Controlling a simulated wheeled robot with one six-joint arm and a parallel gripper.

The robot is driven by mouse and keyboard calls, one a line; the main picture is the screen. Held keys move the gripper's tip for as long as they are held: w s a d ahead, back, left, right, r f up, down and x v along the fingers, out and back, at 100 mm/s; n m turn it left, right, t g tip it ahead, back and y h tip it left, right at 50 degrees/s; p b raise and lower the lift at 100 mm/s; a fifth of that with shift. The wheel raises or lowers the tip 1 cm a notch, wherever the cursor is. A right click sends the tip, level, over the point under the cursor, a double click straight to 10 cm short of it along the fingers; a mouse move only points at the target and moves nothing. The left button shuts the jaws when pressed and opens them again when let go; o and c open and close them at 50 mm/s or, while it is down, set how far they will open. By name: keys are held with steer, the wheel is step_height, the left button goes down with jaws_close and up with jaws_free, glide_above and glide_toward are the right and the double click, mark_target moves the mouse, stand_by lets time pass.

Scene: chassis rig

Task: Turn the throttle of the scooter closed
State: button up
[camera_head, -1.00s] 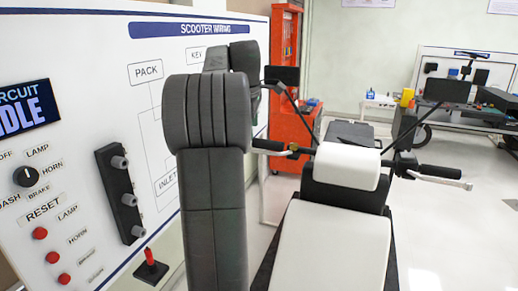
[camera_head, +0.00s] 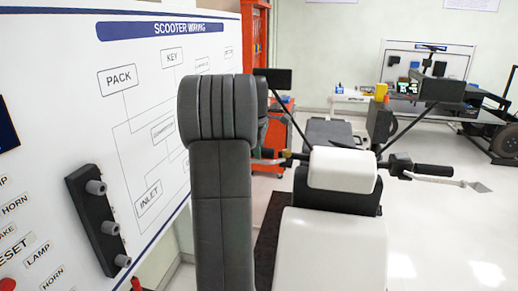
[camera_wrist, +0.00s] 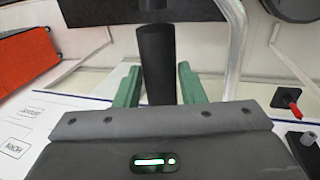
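The scooter (camera_head: 335,235) stands ahead with a pale seat and cowl. Its right-side handlebar grip (camera_head: 434,170) is black, with a silver lever below it. The left-side grip is mostly hidden behind my arm in the head view. In the wrist view a black cylindrical grip (camera_wrist: 157,68) lies between the two green fingers of my gripper (camera_wrist: 159,82), with a silver lever (camera_wrist: 237,45) to its right. The fingers stand apart on either side of the grip, with a narrow gap at the right finger; contact on the left is unclear. The throttle's angle cannot be told.
A white wiring board (camera_head: 118,130) with a black socket block (camera_head: 95,215) stands close on the left. An orange tool cabinet (camera_head: 280,135) is behind. A red-tipped lever (camera_wrist: 293,106) shows at the wrist view's right. Floor at the right is clear.

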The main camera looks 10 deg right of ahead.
steer(key=c, duration=0.5)
steer(key=shift+f+b, duration=0.15)
steer(key=shift+b, duration=0.3)
steer(key=shift+s+a+f+t+b, duration=0.15)
steer(key=shift+t+b, duration=0.35)
steer(key=shift+b, duration=0.5)
steer(key=t+b, duration=0.1)
steer(key=b, duration=0.1)
steer(key=t+h+b, duration=0.1)
steer(key=b, duration=0.2)
steer(key=shift+s+f, duration=0.15)
steer(key=shift+f, duration=0.05)
steer(key=t+h+b, duration=0.1)
steer(key=t+b, duration=0.1)
steer(key=b, duration=0.2)
steer(key=shift+s+b, duration=0.1)
steer(key=shift+b, duration=0.3)
steer(key=shift+r, duration=0.1)
steer(key=shift+r+b, duration=0.15)
steer(key=shift+b, duration=0.25)
